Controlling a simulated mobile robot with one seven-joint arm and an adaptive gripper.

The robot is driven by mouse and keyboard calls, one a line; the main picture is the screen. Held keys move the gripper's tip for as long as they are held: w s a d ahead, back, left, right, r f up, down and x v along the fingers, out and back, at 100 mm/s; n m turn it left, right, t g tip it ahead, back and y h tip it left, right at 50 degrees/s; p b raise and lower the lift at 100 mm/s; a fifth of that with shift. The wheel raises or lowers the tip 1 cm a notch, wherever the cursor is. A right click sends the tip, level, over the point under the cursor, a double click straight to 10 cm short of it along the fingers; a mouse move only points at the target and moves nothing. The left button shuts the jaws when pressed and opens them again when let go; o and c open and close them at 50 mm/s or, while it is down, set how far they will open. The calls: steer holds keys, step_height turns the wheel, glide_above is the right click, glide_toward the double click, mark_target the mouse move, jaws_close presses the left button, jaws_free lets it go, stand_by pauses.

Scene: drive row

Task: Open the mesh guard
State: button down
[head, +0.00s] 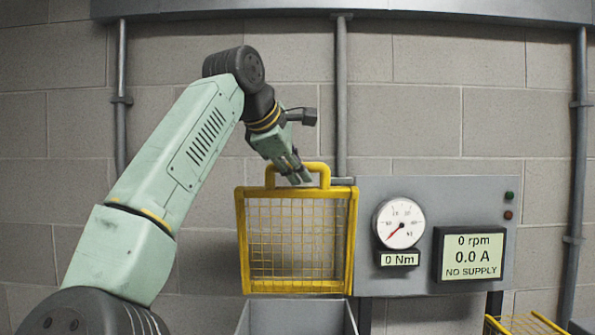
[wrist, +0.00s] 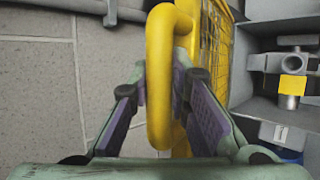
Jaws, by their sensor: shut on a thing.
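The mesh guard (head: 297,241) is a yellow frame with wire mesh, standing in front of the wall left of the grey panel. A yellow loop handle (head: 298,167) sits on its top edge. My gripper (head: 297,180) reaches down to the handle from the upper left. In the wrist view the handle bar (wrist: 160,80) passes between my two purple-padded fingers (wrist: 165,90), which are shut on it. Part of the guard's mesh (wrist: 219,40) shows behind the handle. In the head view the guard looks tilted, its lower edge above a grey open box (head: 296,316).
The grey panel (head: 440,190) carries a dial gauge (head: 400,223) at zero and a display (head: 470,255) reading "NO SUPPLY". A metal fitting with a yellow band (wrist: 292,75) sits inside a grey housing in the wrist view. Another yellow mesh piece (head: 525,324) is at lower right.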

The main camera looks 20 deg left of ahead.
steer(key=shift+r, duration=0.2)
steer(key=c, duration=1.7)
jaws_free()
steer(key=shift+s, duration=0.1)
steer(key=shift+o, duration=1.1)
steer(key=shift+f, duration=0.1)
steer(key=v, duration=1.1)
steer(key=shift+s+r, duration=0.25)
steer(key=shift+r, duration=0.1)
